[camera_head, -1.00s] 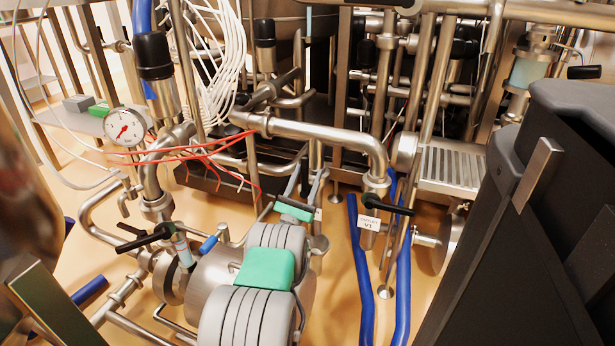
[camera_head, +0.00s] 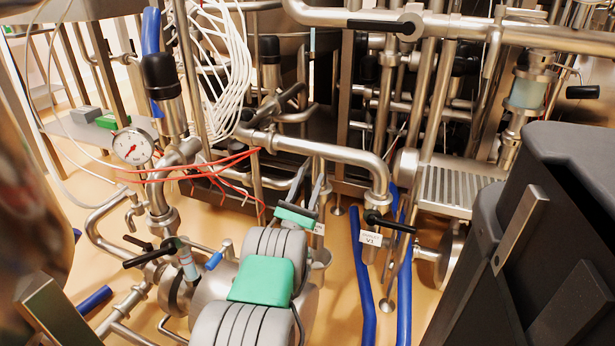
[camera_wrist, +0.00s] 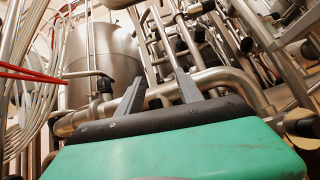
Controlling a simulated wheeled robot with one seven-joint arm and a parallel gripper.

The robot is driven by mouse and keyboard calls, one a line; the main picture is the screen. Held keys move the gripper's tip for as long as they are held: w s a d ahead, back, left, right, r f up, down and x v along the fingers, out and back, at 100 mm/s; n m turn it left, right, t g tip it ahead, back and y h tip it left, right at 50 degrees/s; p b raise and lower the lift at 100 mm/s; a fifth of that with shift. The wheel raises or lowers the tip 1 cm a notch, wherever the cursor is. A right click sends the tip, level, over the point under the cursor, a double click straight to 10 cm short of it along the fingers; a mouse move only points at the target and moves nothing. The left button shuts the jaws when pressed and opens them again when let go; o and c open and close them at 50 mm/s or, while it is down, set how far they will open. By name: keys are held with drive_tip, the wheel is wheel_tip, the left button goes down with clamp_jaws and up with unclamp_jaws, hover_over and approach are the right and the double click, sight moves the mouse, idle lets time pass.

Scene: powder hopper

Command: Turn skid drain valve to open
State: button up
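My gripper (camera_head: 313,174) is open and empty above the floor, in the middle of the head view. In the wrist view its two grey fingers (camera_wrist: 160,76) stand apart, with pipes and a steel vessel behind them. A valve with a black lever (camera_head: 388,222) and a white tag (camera_head: 370,238) sits right of my gripper, on a vertical pipe. Its lever lies roughly level, pointing right, and my gripper is apart from it. Another black-lever valve (camera_head: 150,257) is at lower left, and one (camera_head: 380,27) is on the top pipe. I cannot tell which is the skid drain valve.
A pressure gauge (camera_head: 132,147) and red cables (camera_head: 215,165) are left of my arm. A bent steel pipe (camera_head: 320,150) runs behind my gripper. Blue hoses (camera_head: 362,280) stand near the tagged valve. A metal grate (camera_head: 450,187) is at right. Some floor is open around the hoses.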

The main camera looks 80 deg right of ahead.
drive_tip(key=s+a+r+p, duration=0.2)
drive_tip(key=a+r, duration=0.5)
drive_tip(key=a, duration=0.4)
drive_tip(key=shift+a+p, duration=0.25)
drive_tip(key=shift+p, duration=0.4)
drive_tip(key=shift+r, duration=0.15)
idle(0.7)
